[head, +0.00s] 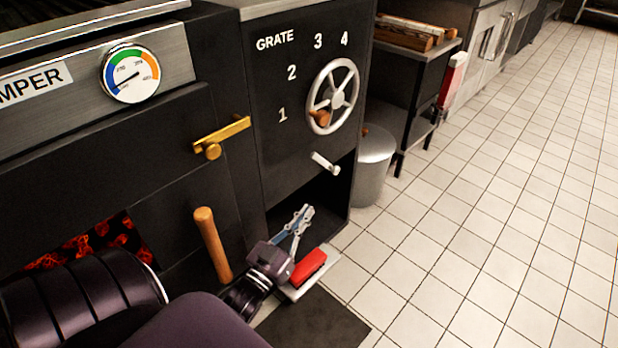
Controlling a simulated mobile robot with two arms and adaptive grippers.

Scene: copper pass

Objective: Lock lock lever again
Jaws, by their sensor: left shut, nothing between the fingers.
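A small silver lever (325,163) sticks out of the black grate panel (268,85), below the spoked handwheel (332,97). It slopes down to the right, and I take it as the lock lever. A brass lever (222,138) is on the oven front to the left, near level and rising slightly to the right. My left gripper (299,214) is shut and empty, in front of the dark opening under the panel, below the silver lever and apart from it in the picture. My right gripper is out of view.
A red pedal (310,265) on a pale plate (325,272) lies on the floor, partly hidden by my gripper. A wooden handle (213,244) rises at the left near glowing coals (88,243). A metal bin (373,165) stands at right. The tiled floor (500,220) is clear.

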